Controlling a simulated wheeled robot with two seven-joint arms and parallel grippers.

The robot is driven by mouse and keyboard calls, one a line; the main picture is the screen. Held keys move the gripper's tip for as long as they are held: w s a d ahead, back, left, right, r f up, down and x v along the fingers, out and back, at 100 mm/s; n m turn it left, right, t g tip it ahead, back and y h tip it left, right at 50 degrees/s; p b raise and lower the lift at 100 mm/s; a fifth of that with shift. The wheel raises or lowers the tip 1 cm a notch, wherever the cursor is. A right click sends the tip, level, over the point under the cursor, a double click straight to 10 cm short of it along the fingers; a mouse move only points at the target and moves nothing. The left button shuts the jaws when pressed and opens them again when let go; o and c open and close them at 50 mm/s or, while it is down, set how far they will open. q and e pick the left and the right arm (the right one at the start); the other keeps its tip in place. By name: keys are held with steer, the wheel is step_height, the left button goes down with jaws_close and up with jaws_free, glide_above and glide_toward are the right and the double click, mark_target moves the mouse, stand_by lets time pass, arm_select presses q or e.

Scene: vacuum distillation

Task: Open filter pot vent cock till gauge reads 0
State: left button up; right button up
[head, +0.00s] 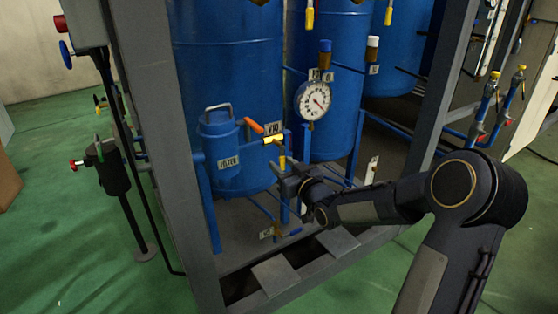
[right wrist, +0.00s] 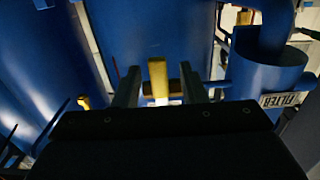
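The blue filter pot (head: 220,158) with a FILTER label hangs on the frame; it also shows at the right of the right wrist view (right wrist: 262,78). Beside it is a cock with an orange lever (head: 253,125) and yellow body (head: 272,139). A yellow upright piece (head: 282,162) is just below that. The round white gauge (head: 313,101) is to the right; its dark needle slants to the lower right, figures too small to read. My right gripper (head: 286,182) is open, its fingers (right wrist: 160,88) on either side of a yellow bar (right wrist: 158,75). Contact cannot be told.
Tall blue tanks (head: 228,60) stand behind. A grey frame post (head: 160,130) rises at left. A lower brass valve (head: 278,230) with a tag is below my right gripper. Blue pipes run around it.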

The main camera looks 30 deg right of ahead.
mark_target(283, 165)
steer(key=s, duration=0.5)
steer(key=shift+d+p, duration=0.2)
steer(key=shift+p, duration=0.2)
